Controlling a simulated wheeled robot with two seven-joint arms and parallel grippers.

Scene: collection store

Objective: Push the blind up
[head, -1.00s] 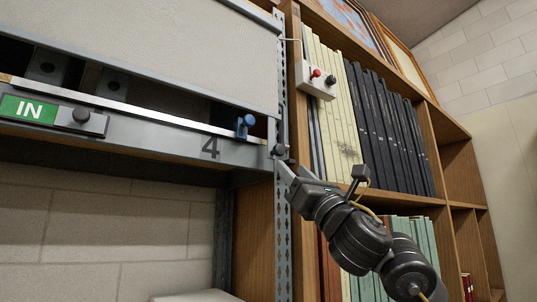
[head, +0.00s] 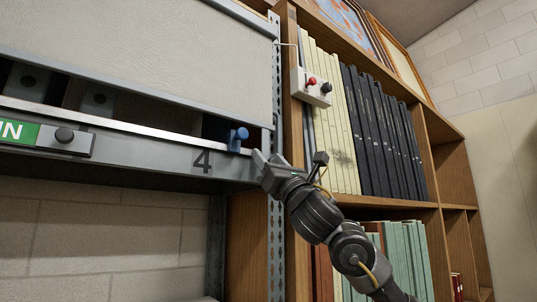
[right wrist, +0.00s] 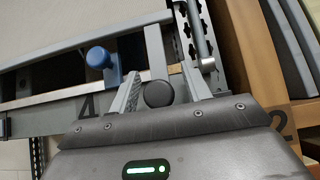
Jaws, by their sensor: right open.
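The blind (head: 150,50) is a pale grey sheet with a grey bottom rail, hanging over the upper part of the shelf opening. A gap shows below it, above the grey shelf front marked 4 (head: 180,155). A blue knob (head: 238,138) stands at the right end of that gap; it also shows in the right wrist view (right wrist: 98,57). My right gripper (head: 268,152) is open at the right end of the shelf front. In the right wrist view a dark round knob (right wrist: 159,94) shows between its fingers, which are not closed on it. My left gripper is not in view.
A perforated metal upright (head: 276,240) stands beside the gripper. To the right is a wooden bookcase with cream and black volumes (head: 385,130). A switch box with a red and a black knob (head: 312,88) is fixed on its edge. A green IN sign (head: 15,131) is at left.

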